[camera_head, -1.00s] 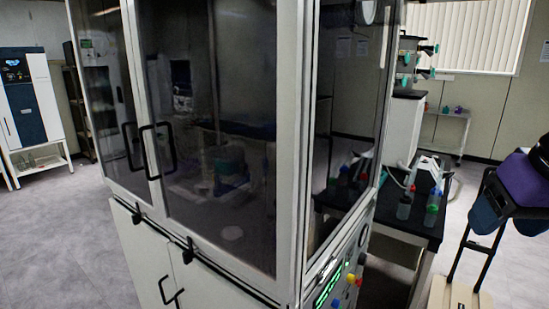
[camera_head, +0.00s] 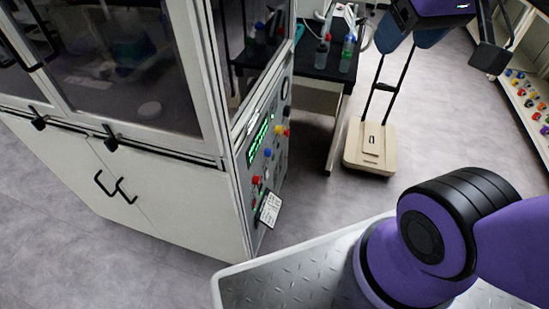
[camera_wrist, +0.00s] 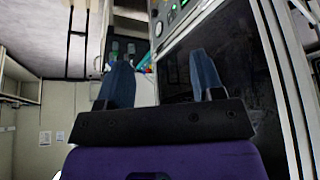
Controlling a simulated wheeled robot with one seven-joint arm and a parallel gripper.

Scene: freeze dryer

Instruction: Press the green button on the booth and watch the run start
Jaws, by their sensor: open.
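The booth (camera_head: 175,185) is a tall white cabinet with dark glass upper doors, at left in the head view. Its side control panel (camera_head: 276,160) has a lit green display (camera_head: 258,142) and red, blue and yellow buttons. I cannot clearly pick out the green button there. In the wrist view, part of a panel shows at the top with a small green round spot (camera_wrist: 172,16); I cannot tell if it is the button. My gripper (camera_head: 411,37) is open and empty, up and to the right of the panel, apart from it. Its blue fingers stand wide apart in the wrist view (camera_wrist: 162,78).
A black-topped bench (camera_head: 320,68) with bottles stands behind the booth. A beige base (camera_head: 370,148) with black rods is on the floor right of it. Shelves (camera_head: 528,95) with colourful items stand at far right.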

